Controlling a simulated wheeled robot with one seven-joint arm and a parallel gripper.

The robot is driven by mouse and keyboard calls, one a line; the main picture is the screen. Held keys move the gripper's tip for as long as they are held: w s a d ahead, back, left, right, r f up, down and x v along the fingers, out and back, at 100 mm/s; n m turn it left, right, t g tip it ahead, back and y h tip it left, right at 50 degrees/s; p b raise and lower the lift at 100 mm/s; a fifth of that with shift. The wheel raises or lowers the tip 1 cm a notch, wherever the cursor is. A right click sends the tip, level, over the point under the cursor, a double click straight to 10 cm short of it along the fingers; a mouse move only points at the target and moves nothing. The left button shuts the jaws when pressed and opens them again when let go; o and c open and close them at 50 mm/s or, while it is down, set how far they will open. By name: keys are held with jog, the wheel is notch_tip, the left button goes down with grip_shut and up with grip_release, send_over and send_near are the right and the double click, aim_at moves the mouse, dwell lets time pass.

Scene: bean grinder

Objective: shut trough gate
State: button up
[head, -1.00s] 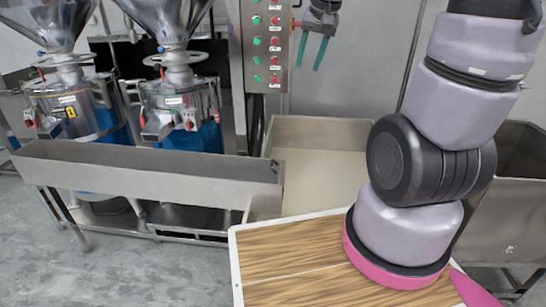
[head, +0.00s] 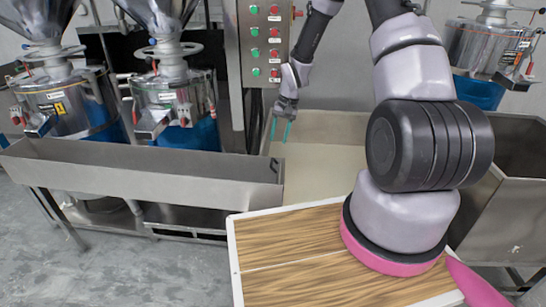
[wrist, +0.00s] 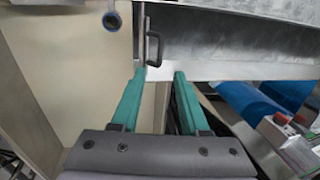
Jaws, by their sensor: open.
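The long metal trough (head: 130,178) runs from the left towards the middle in the head view, and its inside shows in the wrist view (wrist: 230,35). At its end in the wrist view is the gate, a thin upright plate (wrist: 139,30), with a dark handle (wrist: 154,46) beside it. I cannot tell how far the gate stands open. My gripper (head: 280,130) points down near the trough's right end. In the wrist view my gripper (wrist: 160,76) is open and empty, its teal fingertips just short of the handle and apart from it.
A cream-floored bin (head: 325,165) lies right of the trough end. A control panel (head: 264,45) with red and green buttons stands behind. Grinders (head: 175,105) stand behind the trough. A round blue-ringed part (wrist: 112,21) is left of the gate.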

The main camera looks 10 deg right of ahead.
aim_at(272, 161)
jog(key=x, duration=1)
grip_shut()
dwell(1.2)
